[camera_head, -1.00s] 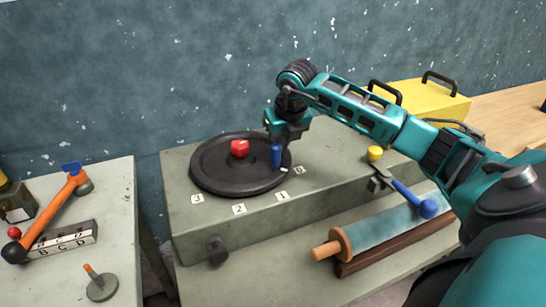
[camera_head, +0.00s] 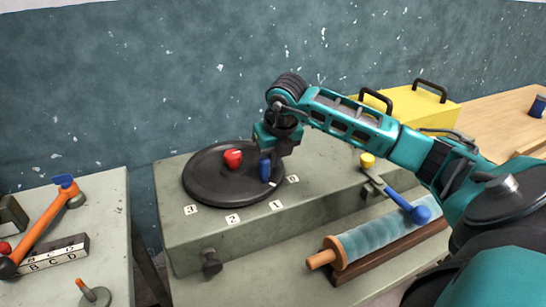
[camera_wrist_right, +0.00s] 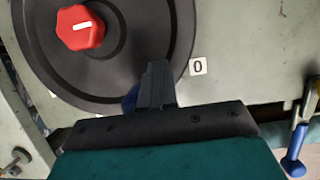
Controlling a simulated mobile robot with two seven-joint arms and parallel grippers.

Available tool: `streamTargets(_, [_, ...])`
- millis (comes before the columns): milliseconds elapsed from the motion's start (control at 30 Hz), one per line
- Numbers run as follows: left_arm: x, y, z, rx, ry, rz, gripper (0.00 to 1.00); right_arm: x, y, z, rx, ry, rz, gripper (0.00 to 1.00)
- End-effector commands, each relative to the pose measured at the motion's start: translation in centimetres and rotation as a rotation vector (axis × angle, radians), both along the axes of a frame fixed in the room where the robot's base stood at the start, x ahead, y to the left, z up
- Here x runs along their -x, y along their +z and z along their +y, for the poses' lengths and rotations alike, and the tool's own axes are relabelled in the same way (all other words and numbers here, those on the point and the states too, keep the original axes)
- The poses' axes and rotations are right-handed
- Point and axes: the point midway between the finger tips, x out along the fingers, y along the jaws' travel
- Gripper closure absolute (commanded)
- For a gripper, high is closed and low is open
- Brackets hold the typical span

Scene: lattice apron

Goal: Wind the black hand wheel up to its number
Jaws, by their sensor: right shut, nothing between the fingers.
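The black hand wheel (camera_head: 213,190) lies flat on the grey bench box, with a red hub (camera_head: 233,159) and an upright blue knob (camera_head: 265,169) near its right rim. The wrist view shows a white bar on the hub (camera_wrist_right: 82,30); I cannot tell whether it is a digit. Tiles 3 (camera_head: 191,210), 2 (camera_head: 233,218), 1 (camera_head: 276,205) and 0 (camera_head: 292,179) stand around the rim. A white rim mark (camera_head: 272,184) lies between 0 and 1. My right gripper (camera_head: 281,153) is shut and empty beside the knob, partly hiding it in the wrist view.
A blue-handled lever (camera_head: 405,200) and a blue roller (camera_head: 375,233) stand to the right. A yellow case (camera_head: 415,105) is behind my right arm. A dark knob (camera_head: 211,262) sticks out in front. A separate left bench holds an orange lever (camera_head: 42,222).

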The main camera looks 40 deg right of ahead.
Motion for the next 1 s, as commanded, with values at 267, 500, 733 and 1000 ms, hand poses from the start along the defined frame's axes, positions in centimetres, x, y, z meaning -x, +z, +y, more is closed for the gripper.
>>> streamTargets(267, [0.15,-0.08,-0.01,0.0,-0.001,0.003,0.57,-0.01,0.04,0.13,-0.001,0.001,-0.002,1.0])
streamTargets(500, [0.17,-0.1,0.0,0.0,-0.001,0.004,0.57,-0.01,0.04,0.22,-0.001,0.002,-0.002,1.0])
streamTargets(733, [0.16,-0.1,0.01,0.0,-0.001,0.004,0.57,0.05,0.05,0.55,-0.001,0.003,-0.002,1.0])
streamTargets(1000, [0.16,-0.09,0.02,-0.001,0.0,0.004,0.57,0.12,0.04,0.85,-0.001,0.003,-0.001,1.0])
